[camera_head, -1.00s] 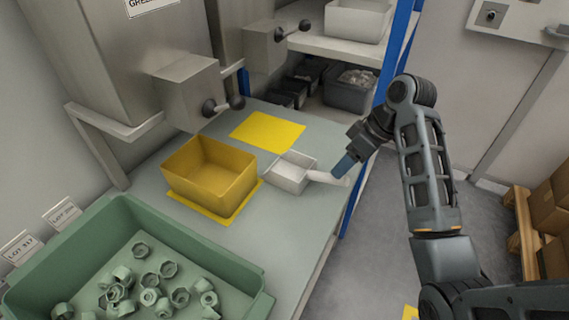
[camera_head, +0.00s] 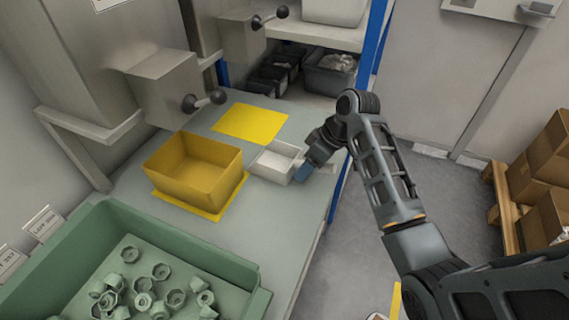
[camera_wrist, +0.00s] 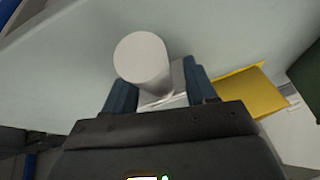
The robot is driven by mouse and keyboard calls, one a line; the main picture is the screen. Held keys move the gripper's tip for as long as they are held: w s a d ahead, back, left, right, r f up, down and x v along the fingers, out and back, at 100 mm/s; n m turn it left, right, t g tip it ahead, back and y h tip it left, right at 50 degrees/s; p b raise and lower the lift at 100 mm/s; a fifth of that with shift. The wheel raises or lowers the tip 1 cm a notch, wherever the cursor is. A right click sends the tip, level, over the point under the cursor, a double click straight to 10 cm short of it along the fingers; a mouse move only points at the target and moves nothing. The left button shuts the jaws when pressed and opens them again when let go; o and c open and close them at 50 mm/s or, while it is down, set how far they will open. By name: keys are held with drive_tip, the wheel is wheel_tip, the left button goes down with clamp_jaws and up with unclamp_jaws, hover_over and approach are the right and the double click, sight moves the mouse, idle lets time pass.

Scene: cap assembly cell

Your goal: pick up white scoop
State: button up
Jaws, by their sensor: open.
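The white scoop (camera_head: 272,166) is an open box with a handle pointing right. It rests on the grey-green bench, right of the yellow bin. My gripper (camera_head: 304,172) is at the handle, close to the scoop's box, and hides part of the handle. In the wrist view, the round end of the scoop's handle (camera_wrist: 143,58) stands toward the camera between my gripper's two blue fingers (camera_wrist: 158,92). The fingers are open, with a gap showing beside the handle. The scoop's box is mostly hidden behind the handle and gripper in that view.
A yellow bin (camera_head: 193,172) stands left of the scoop on a yellow mat. Another bare yellow mat (camera_head: 250,123) lies behind. A green crate (camera_head: 155,232) with several nuts is at the front left. Dispensers with ball-ended levers (camera_head: 205,101) overhang the bench. A blue shelf post (camera_head: 371,45) stands behind.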

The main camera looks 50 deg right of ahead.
drive_tip(key=shift+c, duration=0.4)
clamp_jaws()
drive_tip(key=shift+r, duration=0.2)
wheel_tip(320, 180, up, 4)
drive_tip(key=shift+f, duration=0.1)
drive_tip(key=s+d+r+p, duration=0.5)
drive_tip(key=s+d+r, duration=0.1)
drive_tip(key=s, duration=0.3)
drive_tip(key=shift+s+d+r+p, duration=0.3)
drive_tip(key=shift+d+r+p, duration=0.05)
drive_tip(key=shift+r, duration=0.1)
